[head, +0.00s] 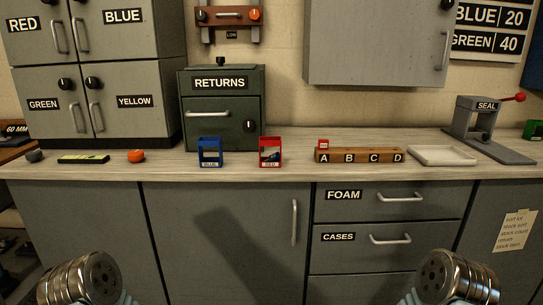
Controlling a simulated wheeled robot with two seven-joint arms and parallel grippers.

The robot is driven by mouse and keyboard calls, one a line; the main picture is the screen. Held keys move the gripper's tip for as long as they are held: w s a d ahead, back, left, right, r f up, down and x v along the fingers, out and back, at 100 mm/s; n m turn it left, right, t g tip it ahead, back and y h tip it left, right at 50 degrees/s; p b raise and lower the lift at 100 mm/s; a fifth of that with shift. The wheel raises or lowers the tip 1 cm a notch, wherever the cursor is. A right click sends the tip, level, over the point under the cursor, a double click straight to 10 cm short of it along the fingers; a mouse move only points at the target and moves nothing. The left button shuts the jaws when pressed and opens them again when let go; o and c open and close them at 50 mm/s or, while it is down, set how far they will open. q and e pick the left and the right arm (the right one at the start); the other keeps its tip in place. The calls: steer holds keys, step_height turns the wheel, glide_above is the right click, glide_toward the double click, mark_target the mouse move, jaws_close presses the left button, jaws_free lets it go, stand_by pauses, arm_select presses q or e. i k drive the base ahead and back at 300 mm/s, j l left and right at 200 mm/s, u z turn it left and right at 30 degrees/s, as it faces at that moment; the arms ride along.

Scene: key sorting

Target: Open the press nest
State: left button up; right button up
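The press, labelled SEAL (487,105), stands at the right end of the counter. It is a grey frame on a flat grey base, with a lever ending in a red knob (520,97) sticking out to the right. A small dark round part (486,137) shows low on the press. The nest is too small in view to tell its state. Metal ends of my two arms show at the bottom left and bottom right, well below and in front of the counter top. No gripper fingers are visible on either arm.
A white tray (443,148) and a wooden A-B-C-D rack (338,159) with a small red item stand left of the press. Blue (209,146) and red (270,140) bins stand by the RETURNS box (190,110). A grey wall cabinet (375,50) hangs above.

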mark_target(476, 134)
steer(key=k+l+z, duration=0.15)
steer(key=l+z, duration=0.35)
steer(key=k+l+z, duration=0.1)
steer(key=l+z, duration=0.2)
steer(key=z, duration=0.2)
